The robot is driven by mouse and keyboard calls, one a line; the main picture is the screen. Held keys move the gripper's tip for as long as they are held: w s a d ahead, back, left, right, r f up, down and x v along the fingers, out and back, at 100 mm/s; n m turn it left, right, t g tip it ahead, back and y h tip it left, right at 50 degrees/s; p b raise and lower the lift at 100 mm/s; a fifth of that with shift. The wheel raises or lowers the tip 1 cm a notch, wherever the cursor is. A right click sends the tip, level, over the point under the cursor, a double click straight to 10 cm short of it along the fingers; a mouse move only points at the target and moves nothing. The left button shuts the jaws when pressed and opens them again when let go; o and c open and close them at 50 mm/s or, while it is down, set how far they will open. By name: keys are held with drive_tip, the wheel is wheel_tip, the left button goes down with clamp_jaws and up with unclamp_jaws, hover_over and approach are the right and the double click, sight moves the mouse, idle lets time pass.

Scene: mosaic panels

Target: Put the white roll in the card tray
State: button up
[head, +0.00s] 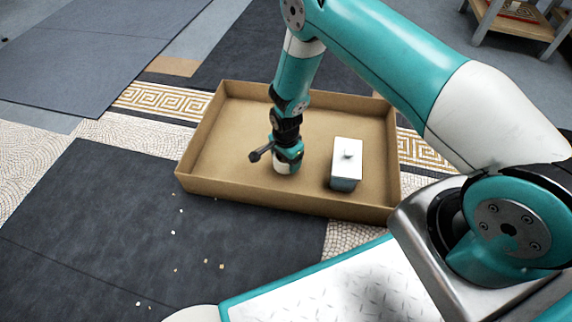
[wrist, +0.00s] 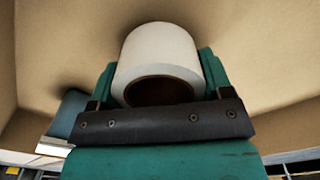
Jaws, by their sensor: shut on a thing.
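The card tray (head: 228,193) is a wide, shallow brown box on the floor in the head view. My gripper (head: 288,159) reaches down inside its walls, left of the tray's middle. In the wrist view, the white roll (wrist: 158,50) sits between the teal fingers of my gripper (wrist: 160,78), which is shut on it. The roll's dark hollow end faces the camera, and brown card lies behind it. In the head view the gripper mostly hides the roll, and I cannot tell whether it touches the tray floor.
The tray's left part is bare. Dark mats (head: 95,220) and patterned strips surround the tray, with small chips on the near mat. A wooden stand (head: 515,25) is at the far right.

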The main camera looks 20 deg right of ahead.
drive_tip(key=shift+f, duration=0.75)
drive_tip(key=shift+f, duration=0.15)
drive_tip(key=o, duration=0.9)
drive_tip(key=shift+o, duration=0.2)
